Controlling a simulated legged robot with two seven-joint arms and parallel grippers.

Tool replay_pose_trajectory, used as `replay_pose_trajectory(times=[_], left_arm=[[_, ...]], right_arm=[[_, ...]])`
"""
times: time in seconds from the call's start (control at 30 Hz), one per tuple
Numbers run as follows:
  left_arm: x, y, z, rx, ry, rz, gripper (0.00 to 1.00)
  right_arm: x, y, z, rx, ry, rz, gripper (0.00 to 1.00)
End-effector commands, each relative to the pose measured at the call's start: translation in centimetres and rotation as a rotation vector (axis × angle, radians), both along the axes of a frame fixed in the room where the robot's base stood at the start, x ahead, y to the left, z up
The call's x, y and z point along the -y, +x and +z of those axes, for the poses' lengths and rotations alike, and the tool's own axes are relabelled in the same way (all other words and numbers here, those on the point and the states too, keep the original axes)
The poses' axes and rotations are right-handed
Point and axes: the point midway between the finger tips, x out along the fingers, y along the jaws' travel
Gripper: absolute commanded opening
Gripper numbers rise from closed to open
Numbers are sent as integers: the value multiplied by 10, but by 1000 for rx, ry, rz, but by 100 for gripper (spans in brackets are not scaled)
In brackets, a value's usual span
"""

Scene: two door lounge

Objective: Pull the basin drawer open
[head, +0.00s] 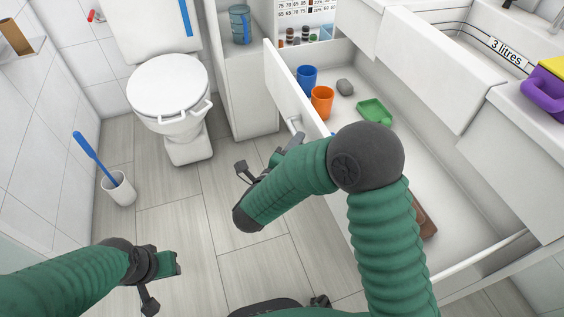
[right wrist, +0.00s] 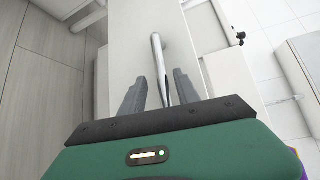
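The white basin drawer (head: 455,215) stands pulled well out in the head view, its inside exposed. Its front panel (head: 290,85) faces left, and a short piece of the metal handle (head: 294,124) shows on it. My right gripper (head: 293,142) is at this handle, partly hidden by my right arm. In the right wrist view the handle bar (right wrist: 157,52) runs between the two grey fingers of my right gripper (right wrist: 160,78), with gaps on both sides. My left gripper (head: 176,263) hangs over the floor at lower left, away from the drawer; its finger gap is unclear.
The drawer holds a blue cup (head: 307,77), an orange cup (head: 322,101), a green dish (head: 374,111), a grey stone-like item (head: 345,87) and a brown item (head: 426,217). A toilet (head: 168,92) and toilet brush (head: 118,188) stand left. Floor (head: 190,215) between is clear.

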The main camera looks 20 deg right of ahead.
Motion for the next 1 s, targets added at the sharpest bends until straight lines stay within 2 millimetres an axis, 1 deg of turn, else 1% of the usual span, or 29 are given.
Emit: replay_pose_trajectory(times=[0.03, 0.2, 0.4, 0.5, 0.67, 1.0], left_arm=[[0, 0, 11, 0, 0, 0, 36], [0, 0, 29, 0, 0, 0, 36], [0, 0, 43, 0, 0, 0, 36], [0, 0, 46, 0, 0, 0, 36], [0, 0, 47, 0, 0, 0, 36], [0, 0, 47, 0, 0, 0, 36]], right_arm=[[-10, -10, 7, -3, -2, 7, 38], [-43, -49, 14, -4, -2, 7, 38], [-76, -89, 19, -6, -2, 5, 38], [-86, -101, 20, -4, -1, 3, 38], [-92, -110, 19, -3, 0, 1, 38], [-92, -110, 19, -3, 0, 0, 38]])
